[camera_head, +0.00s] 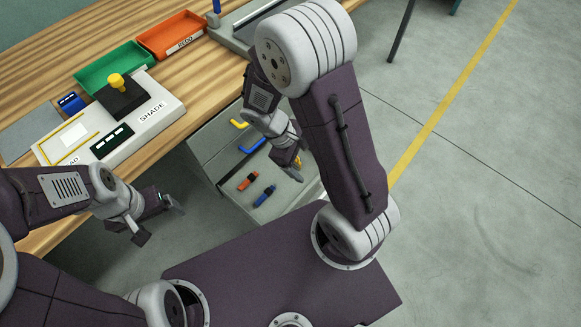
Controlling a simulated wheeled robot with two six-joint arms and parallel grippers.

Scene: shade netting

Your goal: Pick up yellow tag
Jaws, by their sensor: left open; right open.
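No thing is clearly readable as a yellow tag. A small yellow piece (298,161) shows at my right gripper (294,165), partly hidden by its fingers; I cannot tell what it is. The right gripper is open, over the grey drawer unit (212,152) beside the table. A yellow bar-shaped piece (238,124) and a blue one (252,146) show on that unit, left of the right gripper. A yellow knob (117,81) stands on a black block on the table. My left gripper (160,220) is open and empty in front of the table edge, apart from these things.
An orange-red piece (248,181) and a blue piece (265,195) lie low on the drawer unit. A green tray (88,78) and an orange tray (150,39) stand on the wooden table (205,72), behind a white labelled device (160,108). The floor at right is clear.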

